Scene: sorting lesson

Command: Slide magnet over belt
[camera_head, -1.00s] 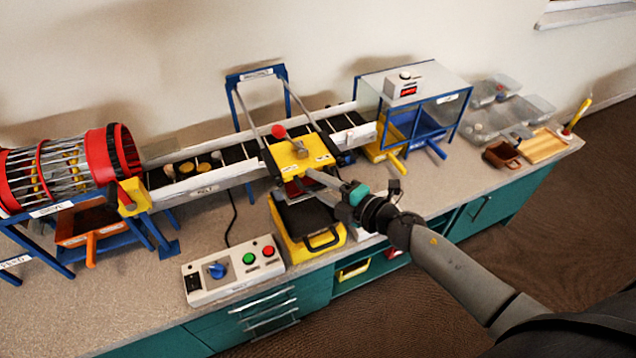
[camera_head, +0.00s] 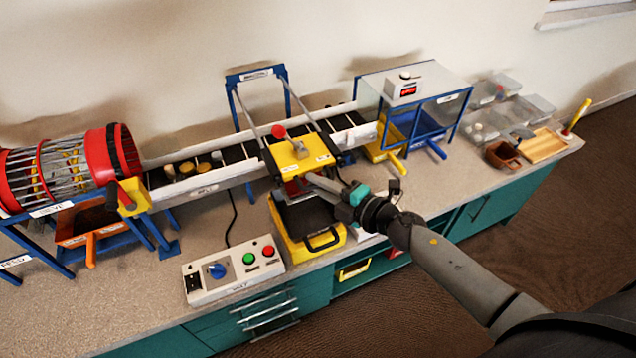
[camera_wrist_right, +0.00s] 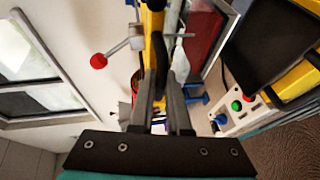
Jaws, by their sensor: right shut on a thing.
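The magnet (camera_head: 300,157) is a yellow block with a red-knobbed lever on top, on two slanted grey rails across the conveyor. It sits at the belt's front side, partly above the yellow tray. The dark belt (camera_head: 236,155) runs behind it, with several small round pieces at its left part. My right gripper (camera_head: 312,180) reaches the magnet's front edge. In the right wrist view it (camera_wrist_right: 163,85) is shut on a dark handle (camera_wrist_right: 160,55) on the yellow block; the fingers partly hide the grip. My left gripper is not in view.
A black-lined yellow tray (camera_head: 305,218) stands below the magnet. A control box (camera_head: 233,270) with green and red buttons is in front. A red drum sieve (camera_head: 95,160) is at left, a clear-topped blue frame (camera_head: 440,112) at right. The counter's front left is clear.

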